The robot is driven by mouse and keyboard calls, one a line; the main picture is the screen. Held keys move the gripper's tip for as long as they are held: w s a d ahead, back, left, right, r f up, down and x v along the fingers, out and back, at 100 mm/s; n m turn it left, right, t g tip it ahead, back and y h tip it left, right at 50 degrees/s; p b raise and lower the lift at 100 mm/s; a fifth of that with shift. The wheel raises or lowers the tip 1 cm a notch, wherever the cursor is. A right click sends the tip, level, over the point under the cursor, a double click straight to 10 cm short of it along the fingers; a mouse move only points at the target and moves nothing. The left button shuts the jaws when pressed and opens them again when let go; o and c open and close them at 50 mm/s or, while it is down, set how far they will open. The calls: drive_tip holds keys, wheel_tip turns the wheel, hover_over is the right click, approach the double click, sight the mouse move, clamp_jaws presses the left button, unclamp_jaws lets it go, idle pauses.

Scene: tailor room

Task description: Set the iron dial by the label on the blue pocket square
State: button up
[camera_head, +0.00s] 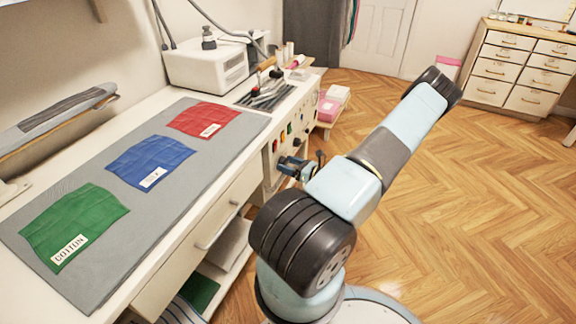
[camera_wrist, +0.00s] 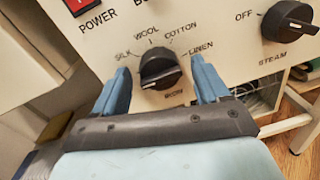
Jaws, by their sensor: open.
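The blue pocket square (camera_head: 140,158) lies on the grey mat, between the green and red ones. Its white label (camera_head: 152,179) is too small to read in the head view. The black iron dial (camera_wrist: 160,68) is on a pale panel in the wrist view. SILK, WOOL, COTTON and LINEN are printed around its top. The dial's pointer setting is hard to tell. My gripper (camera_wrist: 162,80) is open, with one blue finger on each side of the dial; contact is not clear. In the head view my gripper (camera_head: 292,165) is at the bench's end panel.
The green square (camera_head: 75,222) has a label reading COTTON; the red square's (camera_head: 205,118) label is unreadable. A black STEAM knob (camera_wrist: 288,20) marked OFF is right of the dial, and a red POWER switch (camera_wrist: 77,5) is upper left.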

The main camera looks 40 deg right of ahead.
drive_tip(key=c, duration=1)
drive_tip(key=shift+m, duration=0.4)
drive_tip(key=shift+m+g, duration=0.4)
drive_tip(key=shift+m, duration=3.5)
drive_tip(key=shift+d, duration=0.1)
